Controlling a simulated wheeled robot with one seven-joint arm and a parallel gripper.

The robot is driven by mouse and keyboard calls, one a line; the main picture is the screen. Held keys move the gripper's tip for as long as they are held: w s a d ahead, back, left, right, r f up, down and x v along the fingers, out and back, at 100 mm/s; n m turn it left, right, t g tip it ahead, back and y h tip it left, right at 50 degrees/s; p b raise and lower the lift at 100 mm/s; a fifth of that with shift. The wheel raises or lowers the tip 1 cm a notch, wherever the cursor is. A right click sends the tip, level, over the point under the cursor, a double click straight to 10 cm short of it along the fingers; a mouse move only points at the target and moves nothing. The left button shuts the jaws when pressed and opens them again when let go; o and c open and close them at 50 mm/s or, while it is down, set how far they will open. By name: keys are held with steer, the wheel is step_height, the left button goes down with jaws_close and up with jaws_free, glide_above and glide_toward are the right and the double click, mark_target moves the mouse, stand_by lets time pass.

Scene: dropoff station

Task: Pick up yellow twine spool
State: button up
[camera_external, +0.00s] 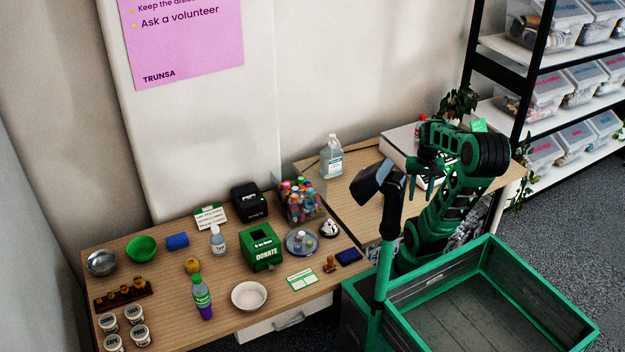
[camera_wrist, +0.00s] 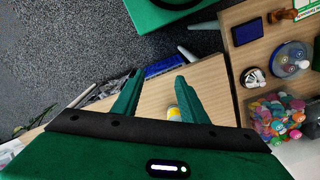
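The yellow twine spool (camera_external: 192,266) is a small yellow roll on the left part of the wooden table. It stands behind the purple bottle with a green cap (camera_external: 202,298) and in front of the blue roll (camera_external: 177,241). My gripper (camera_external: 428,170) is far to its right, raised over the right-hand table. In the wrist view my gripper (camera_wrist: 157,100) has its two green fingers spread apart, with nothing held between them. The spool cannot be made out in the wrist view.
A green-rimmed crate (camera_external: 545,290) is at front right.

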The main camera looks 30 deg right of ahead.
steer(key=o, duration=0.6)
